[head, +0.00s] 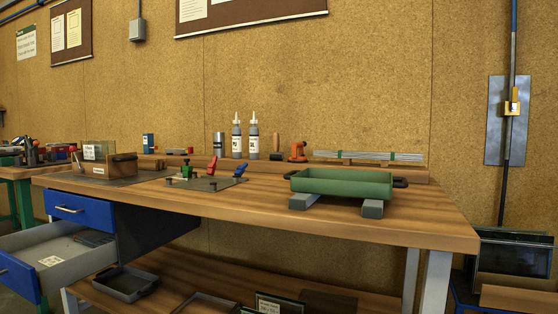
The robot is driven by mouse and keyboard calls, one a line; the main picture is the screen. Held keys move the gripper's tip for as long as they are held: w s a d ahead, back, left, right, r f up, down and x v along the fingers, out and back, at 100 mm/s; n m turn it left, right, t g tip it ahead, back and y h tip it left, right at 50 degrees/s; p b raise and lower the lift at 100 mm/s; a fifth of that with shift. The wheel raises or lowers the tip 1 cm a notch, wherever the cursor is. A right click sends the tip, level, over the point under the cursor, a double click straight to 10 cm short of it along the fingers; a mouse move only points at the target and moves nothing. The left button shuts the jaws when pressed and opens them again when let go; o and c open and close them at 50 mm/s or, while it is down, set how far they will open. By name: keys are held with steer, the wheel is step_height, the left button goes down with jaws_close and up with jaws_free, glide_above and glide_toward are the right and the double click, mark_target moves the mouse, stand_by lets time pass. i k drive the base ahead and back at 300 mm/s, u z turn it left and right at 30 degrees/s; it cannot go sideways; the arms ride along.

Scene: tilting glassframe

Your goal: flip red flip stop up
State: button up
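A red flip stop (212,165) stands on a dark flat plate (205,184) on the wooden workbench. Its lever looks raised and slanted, but it is too small to tell its exact position. A green flip stop (186,171) is to its left and a blue flip stop (240,171) to its right, on the same plate. The blue lever leans to the right. My gripper is not in view.
A green tray (345,183) with dark handles rests on grey blocks at the bench's right. Bottles (237,140) stand behind the plate. A wooden box (108,165) is at left. A blue-fronted drawer (50,255) is pulled open below. Bare bench lies before the plate.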

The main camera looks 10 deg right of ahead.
mark_target(212, 166)
steer(key=z, duration=0.15)
steer(key=i, duration=1.35)
steer(key=u, duration=0.9)
